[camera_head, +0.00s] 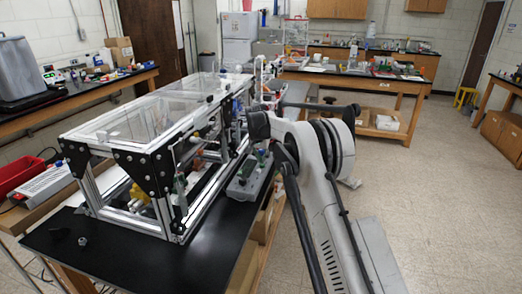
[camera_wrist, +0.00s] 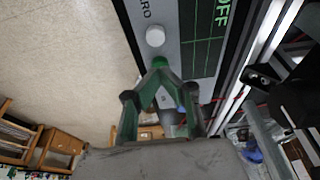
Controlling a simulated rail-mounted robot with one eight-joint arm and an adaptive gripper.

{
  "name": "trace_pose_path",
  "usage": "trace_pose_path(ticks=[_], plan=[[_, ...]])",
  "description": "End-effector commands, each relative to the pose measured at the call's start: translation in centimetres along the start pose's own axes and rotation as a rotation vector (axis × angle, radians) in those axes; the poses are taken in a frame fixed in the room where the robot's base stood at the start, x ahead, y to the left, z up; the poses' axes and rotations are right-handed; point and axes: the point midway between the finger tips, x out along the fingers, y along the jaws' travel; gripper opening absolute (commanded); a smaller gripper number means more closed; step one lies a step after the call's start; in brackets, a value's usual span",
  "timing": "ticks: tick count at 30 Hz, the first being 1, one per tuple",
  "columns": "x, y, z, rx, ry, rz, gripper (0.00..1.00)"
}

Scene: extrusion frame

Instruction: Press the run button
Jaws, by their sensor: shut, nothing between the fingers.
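A grey control panel (camera_wrist: 187,55) with printed lettering, including "OFF", shows at the top of the wrist view. A round white button or knob (camera_wrist: 155,36) stands on it. In the head view a grey control box (camera_head: 247,182) sits on the black table's right edge, beside the extrusion frame (camera_head: 150,150). My gripper (camera_wrist: 160,64) is shut and empty, with its tips over the panel just below the white button in the picture. A brighter green patch shows at the tips; I cannot tell whether it is a button, nor whether the tips touch. No readable label marks the run button.
The black table (camera_head: 110,250) carries the frame, with a small loose part (camera_head: 83,242) near its front. Aluminium extrusion (camera_wrist: 262,50) runs close to the panel's right side in the wrist view. Open floor (camera_head: 430,200) lies to the right.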

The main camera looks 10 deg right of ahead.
Motion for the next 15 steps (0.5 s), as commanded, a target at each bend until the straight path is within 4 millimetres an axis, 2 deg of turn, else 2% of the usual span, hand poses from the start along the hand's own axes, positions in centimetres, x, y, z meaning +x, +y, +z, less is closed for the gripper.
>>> trace_pose_path(ticks=[6,15], plan=[[1.4,0.0,0.4,0.000,0.000,0.000,0.00],[1.5,0.0,0.4,0.000,0.000,0.000,0.00]])
